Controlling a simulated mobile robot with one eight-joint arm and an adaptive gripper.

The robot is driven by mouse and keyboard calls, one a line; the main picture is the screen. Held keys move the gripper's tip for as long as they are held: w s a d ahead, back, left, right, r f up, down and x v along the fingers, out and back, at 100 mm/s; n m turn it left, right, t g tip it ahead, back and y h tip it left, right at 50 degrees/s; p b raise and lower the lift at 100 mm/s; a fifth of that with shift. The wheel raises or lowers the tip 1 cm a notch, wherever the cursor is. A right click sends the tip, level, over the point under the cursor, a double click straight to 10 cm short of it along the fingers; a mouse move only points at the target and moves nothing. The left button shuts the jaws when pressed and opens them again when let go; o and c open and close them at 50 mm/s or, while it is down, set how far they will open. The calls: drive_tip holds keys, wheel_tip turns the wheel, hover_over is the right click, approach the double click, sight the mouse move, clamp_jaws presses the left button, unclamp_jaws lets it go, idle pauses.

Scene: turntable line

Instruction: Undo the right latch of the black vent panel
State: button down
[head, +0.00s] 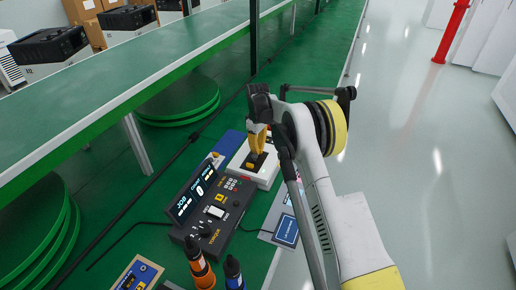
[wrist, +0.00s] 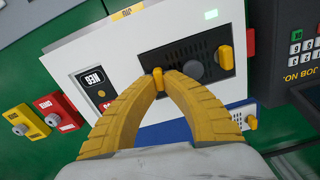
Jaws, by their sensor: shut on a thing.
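The black vent panel (wrist: 190,56) is set in the top of a white box (wrist: 90,50), with a round grey disc and small slots in its face. A yellow latch (wrist: 225,57) stands at the panel's right end in the wrist view. A second yellow latch (wrist: 158,77) is at its left end there, mostly hidden by my fingertips. The wrist view looks turned against the head view, so this second one seems to be the right latch. My gripper (wrist: 165,83) is shut on it. In the head view my gripper (head: 258,137) reaches down onto the white box (head: 267,176).
A black control console (head: 215,212) with a lit screen stands close beside the box. Dark bottles with orange and blue bands (head: 200,268) stand nearer. A green conveyor (head: 140,75) runs behind. Yellow and red blocks with buttons (wrist: 25,122) lie left in the wrist view.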

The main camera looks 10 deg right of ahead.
drive_tip(key=shift+n, duration=0.5)
drive_tip(key=c, duration=1.5)
unclamp_jaws()
